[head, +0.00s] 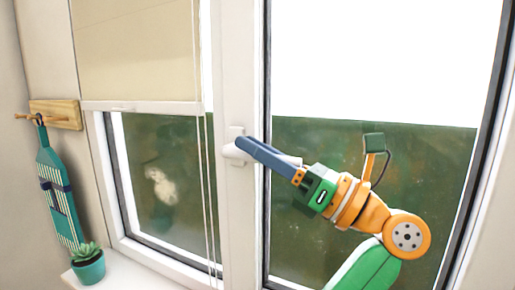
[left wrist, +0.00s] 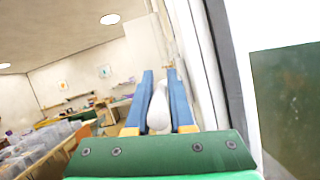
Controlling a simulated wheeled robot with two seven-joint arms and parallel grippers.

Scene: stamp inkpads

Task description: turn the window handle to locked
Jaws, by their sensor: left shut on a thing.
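The white window handle (head: 233,152) sits on the white upright between the two window panes. Its lever points to the right, roughly level, and is partly hidden by my gripper's fingers. My left gripper (head: 243,143) has its blue fingers closed on the lever. In the left wrist view the white handle (left wrist: 158,110) lies between the two blue fingers (left wrist: 159,85). My right gripper is in neither view.
A cream blind (head: 135,50) covers the upper left pane, with cords hanging beside the upright. A potted plant (head: 88,265) stands on the sill at lower left. A teal striped item (head: 57,195) hangs from a wooden peg rack (head: 60,113).

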